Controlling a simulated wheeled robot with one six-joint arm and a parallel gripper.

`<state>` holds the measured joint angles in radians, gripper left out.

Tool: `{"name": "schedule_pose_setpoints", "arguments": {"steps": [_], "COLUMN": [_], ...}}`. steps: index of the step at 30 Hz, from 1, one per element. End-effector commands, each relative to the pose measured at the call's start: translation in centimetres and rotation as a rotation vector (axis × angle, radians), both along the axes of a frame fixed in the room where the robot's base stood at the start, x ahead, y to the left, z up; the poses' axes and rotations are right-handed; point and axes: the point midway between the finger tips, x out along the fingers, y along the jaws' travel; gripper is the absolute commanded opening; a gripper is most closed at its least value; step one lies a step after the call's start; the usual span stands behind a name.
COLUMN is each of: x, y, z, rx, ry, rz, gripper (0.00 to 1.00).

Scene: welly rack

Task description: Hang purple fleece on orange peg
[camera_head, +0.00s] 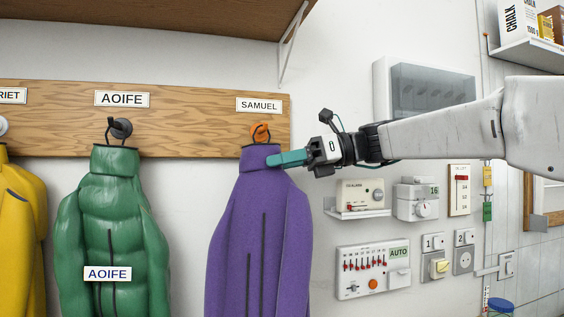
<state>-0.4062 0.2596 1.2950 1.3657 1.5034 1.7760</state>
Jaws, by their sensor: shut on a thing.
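The purple fleece (259,230) hangs upright against the white wall at the right end of the wooden rack. Its dark loop shows at the orange peg (261,131), under the label SAMUEL. The loop appears to lie around the peg, but I cannot tell whether it is fully over it. My gripper (278,159) reaches in from the right. Its teal fingers are shut on the fleece's collar at the right side, just below the peg. The fleece's lower end is cut off by the picture edge.
A green padded jacket (112,220) hangs on a dark peg (121,128) to the left, with a yellow coat (22,220) farther left. A brown shelf (150,15) overhangs the rack (190,120). Switches and a control panel (372,268) cover the wall at right.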

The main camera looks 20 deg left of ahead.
Motion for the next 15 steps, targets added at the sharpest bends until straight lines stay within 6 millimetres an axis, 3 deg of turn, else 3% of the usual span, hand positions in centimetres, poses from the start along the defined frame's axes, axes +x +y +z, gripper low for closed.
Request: {"name": "schedule_pose_setpoints", "arguments": {"steps": [10, 11, 13, 15], "x": [-0.03, -0.03, -0.03, -0.02], "y": [-0.02, -0.02, -0.02, -0.01], "z": [0.07, 0.07, 0.07, 0.06], "rx": [0.001, 0.001, 0.001, 0.001], "ry": [-0.001, -0.001, 0.0, 0.0], "rz": [0.0, 0.0, 0.0, 0.0], "gripper": [0.0, 0.52, 0.69, 0.69]}}
